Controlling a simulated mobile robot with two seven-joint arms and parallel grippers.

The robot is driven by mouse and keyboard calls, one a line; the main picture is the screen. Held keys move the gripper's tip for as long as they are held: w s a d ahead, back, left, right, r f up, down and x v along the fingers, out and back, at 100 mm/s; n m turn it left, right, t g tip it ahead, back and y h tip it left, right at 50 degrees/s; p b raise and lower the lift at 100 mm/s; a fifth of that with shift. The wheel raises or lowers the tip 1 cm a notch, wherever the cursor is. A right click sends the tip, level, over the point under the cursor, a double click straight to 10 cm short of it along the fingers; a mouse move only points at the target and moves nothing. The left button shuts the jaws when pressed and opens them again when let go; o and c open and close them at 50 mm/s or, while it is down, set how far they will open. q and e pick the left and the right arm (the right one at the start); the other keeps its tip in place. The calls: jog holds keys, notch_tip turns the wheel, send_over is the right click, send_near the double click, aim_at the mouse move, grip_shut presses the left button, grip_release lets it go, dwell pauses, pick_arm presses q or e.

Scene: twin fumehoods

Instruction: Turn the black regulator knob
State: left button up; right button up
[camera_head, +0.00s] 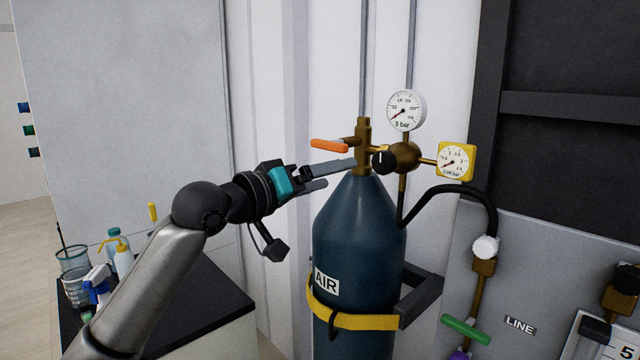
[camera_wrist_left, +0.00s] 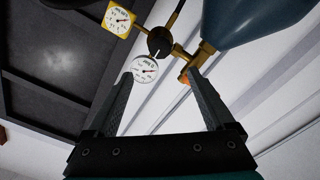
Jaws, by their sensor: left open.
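The black regulator knob (camera_head: 384,161) with a white mark sits on the front of the brass regulator (camera_head: 405,156), above the blue AIR cylinder (camera_head: 358,225). My left gripper (camera_head: 341,174) is open and empty, left of the knob and close to the cylinder's neck. In the left wrist view the dark knob (camera_wrist_left: 159,42) lies beyond the open fingertips (camera_wrist_left: 160,76), roughly centred between them and apart from them. My right gripper is in neither view.
An orange lever (camera_head: 328,146) sticks out left above my left fingers. A white round gauge (camera_head: 406,111) stands above the regulator and a yellow square gauge (camera_head: 456,161) to its right. A black hose (camera_head: 440,192) curves right. Bottles (camera_head: 122,258) stand on the dark bench at left.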

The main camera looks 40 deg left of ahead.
pick_arm(q)
jog(key=shift+s, duration=0.8)
